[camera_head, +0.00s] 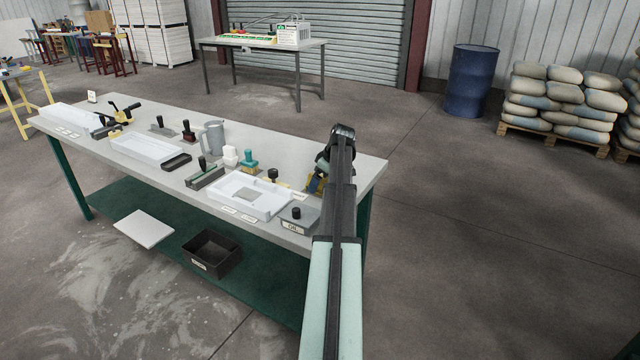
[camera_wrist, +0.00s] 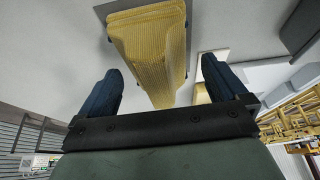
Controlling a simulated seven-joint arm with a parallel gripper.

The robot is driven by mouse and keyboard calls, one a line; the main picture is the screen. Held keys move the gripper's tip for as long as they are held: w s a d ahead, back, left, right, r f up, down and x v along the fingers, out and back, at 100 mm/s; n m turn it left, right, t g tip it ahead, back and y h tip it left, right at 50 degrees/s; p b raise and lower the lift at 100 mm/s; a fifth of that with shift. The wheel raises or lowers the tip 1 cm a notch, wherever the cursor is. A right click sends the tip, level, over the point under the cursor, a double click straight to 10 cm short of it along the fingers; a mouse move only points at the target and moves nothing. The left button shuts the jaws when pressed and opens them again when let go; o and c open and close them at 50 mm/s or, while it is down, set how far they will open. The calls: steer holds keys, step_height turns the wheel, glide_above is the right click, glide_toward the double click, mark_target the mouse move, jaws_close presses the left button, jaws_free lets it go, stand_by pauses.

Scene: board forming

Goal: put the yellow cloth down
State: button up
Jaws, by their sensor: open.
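The yellow cloth (camera_wrist: 152,48) shows in the wrist view as a folded, ribbed piece against a grey surface. It lies ahead of and between the two blue fingers of my gripper (camera_wrist: 160,92). The fingers are spread, with visible gaps to the cloth's sides, and hold nothing that I can see. In the head view my gripper is mostly hidden behind my own arm, over the right end of the table (camera_head: 368,172). A small patch of the yellow cloth (camera_head: 316,185) shows there beside the arm. Its underside is hidden.
A grey box with a black knob and an "OIL" label (camera_head: 293,227) stands just left of my arm. Left of it is a white tray (camera_head: 277,209) with a grey piece inside. A teal-handled stamp (camera_head: 249,158) and several tools stand farther left.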

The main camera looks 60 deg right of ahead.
steer(key=v, duration=1)
steer(key=shift+s+d+r, duration=0.1)
steer(key=shift+s+r, duration=0.05)
steer(key=shift+r, duration=0.1)
